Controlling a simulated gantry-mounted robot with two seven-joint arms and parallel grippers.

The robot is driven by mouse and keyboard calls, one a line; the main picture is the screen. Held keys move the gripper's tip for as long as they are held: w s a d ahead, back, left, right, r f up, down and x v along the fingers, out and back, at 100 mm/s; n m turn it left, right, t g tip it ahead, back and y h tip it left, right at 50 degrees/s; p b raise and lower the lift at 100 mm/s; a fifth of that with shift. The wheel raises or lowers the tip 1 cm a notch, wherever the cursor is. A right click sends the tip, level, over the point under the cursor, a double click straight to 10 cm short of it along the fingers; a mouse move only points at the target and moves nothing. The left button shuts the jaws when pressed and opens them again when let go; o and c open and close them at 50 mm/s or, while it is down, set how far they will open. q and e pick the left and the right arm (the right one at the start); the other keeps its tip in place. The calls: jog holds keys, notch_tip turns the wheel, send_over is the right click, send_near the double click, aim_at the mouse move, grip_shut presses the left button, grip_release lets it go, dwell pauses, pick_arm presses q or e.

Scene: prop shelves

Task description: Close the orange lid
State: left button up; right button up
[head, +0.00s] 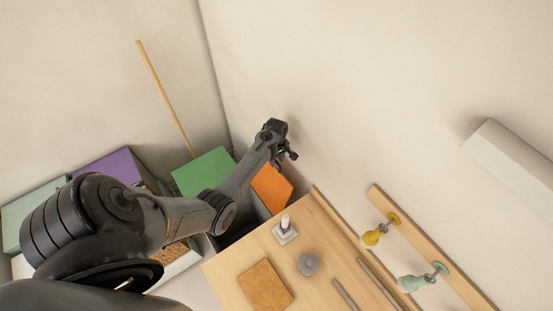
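The orange lid (273,189) is in the middle of the head view, at the back left corner of the wooden table. It looks tilted, and my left forearm hides part of it. My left arm comes in from the left and reaches across it. My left gripper (287,155) is just beyond the lid's far edge, near the wall. The fingers are small and dark, so I cannot tell whether they are open or touching the lid. My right gripper is not in view.
A green lid (205,172) and a purple lid (106,167) stand left of the orange one. A wooden pole (165,98) leans by the corner. The wooden table (228,267) holds a white-based item (285,230), a grey knob (308,264) and a brown board (265,286). A wall rail (459,287) carries coloured knobs.

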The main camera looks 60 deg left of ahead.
pick_arm(q)
grip_shut()
dwell(0.3)
dwell(0.3)
